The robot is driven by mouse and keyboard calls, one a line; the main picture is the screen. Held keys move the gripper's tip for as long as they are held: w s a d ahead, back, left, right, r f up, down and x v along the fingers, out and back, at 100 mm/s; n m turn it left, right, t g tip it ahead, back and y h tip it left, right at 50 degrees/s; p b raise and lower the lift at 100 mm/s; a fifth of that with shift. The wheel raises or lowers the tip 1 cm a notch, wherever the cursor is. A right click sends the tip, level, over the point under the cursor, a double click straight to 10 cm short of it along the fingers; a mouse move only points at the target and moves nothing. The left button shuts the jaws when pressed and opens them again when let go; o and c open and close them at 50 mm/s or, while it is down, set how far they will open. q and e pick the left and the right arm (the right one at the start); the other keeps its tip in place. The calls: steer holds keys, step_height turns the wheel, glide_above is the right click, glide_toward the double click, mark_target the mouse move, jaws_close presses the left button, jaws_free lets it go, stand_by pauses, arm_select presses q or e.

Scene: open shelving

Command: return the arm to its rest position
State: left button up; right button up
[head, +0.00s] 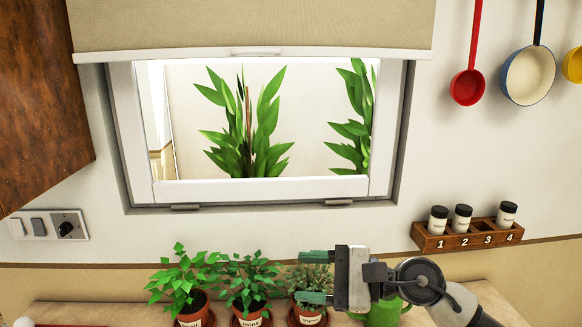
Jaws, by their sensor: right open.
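My right gripper (316,277) comes in from the lower right on its arm. It is open, its two green-tipped fingers pointing left and set one above the other, with no object gripped between them. It is in front of the rightmost potted herb (318,281) and hides part of that plant. I cannot tell whether the fingers touch its leaves. My left gripper is not in the head view.
Two more potted herbs, one at left (183,277) and one in the middle (247,284), stand on the counter (112,313). A green object (384,314) is partly hidden behind my arm. A spice rack (432,240) is on the wall at right, below hanging pans (528,76).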

steer(key=s+d+f+n+t+h, duration=0.2)
steer(key=d+f+n+t+h, duration=0.5)
steer(key=n, duration=0.6)
steer(key=s+d+f+n+t+h, duration=0.3)
steer(key=d+f+n+t+h, duration=0.45)
steer(key=n, duration=0.45)
steer(key=s+d+f+m+g+h, duration=0.1)
steer(key=s+d+f+m+g, duration=0.1)
steer(key=s+f+m+g, duration=0.6)
steer(key=s+d+f+m+g+h, duration=0.15)
steer(key=s+f+g, duration=0.45)
steer(key=s, duration=0.6)
step_height(320, 180, down, 28)
steer(key=s+g, duration=0.2)
steer(key=s+d+f, duration=0.2)
steer(key=s+f, duration=1.2)
steer(key=s, duration=0.1)
steer(key=shift+s+d+f+g, duration=0.15)
steer(key=shift+s+d+g, duration=0.05)
steer(key=shift+s+g, duration=0.15)
